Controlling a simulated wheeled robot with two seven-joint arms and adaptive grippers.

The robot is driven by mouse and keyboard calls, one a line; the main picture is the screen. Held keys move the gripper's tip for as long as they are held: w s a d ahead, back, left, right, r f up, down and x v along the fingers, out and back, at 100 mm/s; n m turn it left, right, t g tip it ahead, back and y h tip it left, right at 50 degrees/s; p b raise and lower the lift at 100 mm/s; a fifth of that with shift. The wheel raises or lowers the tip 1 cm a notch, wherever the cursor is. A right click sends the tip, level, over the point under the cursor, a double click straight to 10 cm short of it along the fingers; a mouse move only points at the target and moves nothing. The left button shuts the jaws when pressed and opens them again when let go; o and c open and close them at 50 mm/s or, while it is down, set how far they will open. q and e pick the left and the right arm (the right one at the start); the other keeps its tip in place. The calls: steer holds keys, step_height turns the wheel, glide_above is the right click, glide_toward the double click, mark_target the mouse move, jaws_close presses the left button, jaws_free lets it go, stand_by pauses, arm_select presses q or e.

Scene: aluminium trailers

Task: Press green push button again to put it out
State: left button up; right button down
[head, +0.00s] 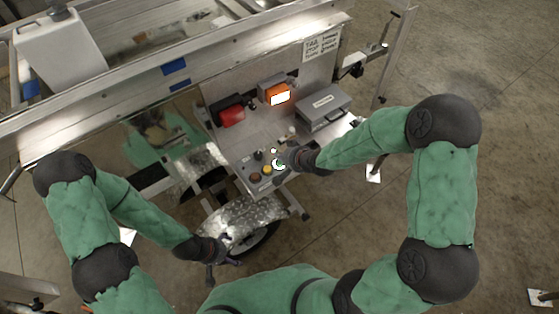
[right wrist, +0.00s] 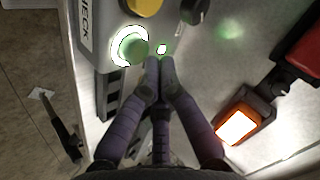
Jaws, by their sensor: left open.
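The green push button (right wrist: 134,48) has a bright, glowing ring and sits on the grey control box in the right wrist view. In the head view the lit button (head: 279,164) shows at the box's right end, beside my right gripper (head: 287,158). In the right wrist view my right gripper (right wrist: 160,63) has its fingertips together with nothing between them. The tips are just right of and below the button; whether they touch the panel I cannot tell. My left gripper (head: 225,263) is open and empty, low near the wheel fender.
A yellow button (head: 267,170) and a black knob (right wrist: 194,10) sit near the green one. An orange lit lamp (head: 280,98), a red lamp (head: 231,115) and a grey case (head: 322,107) stand behind on the trailer. A metal fender (head: 245,218) lies in front.

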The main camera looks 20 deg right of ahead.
mark_target(281, 163)
steer(key=shift+f, duration=0.1)
stand_by(0.4)
steer(key=shift+f+b, duration=0.3)
steer(key=shift+f, duration=0.3)
stand_by(0.5)
steer(key=shift+r, duration=0.15)
steer(key=shift+r+p, duration=0.45)
steer(key=shift+r, duration=0.15)
step_height(281, 163, up, 6)
steer(key=p, duration=0.5)
stand_by(0.4)
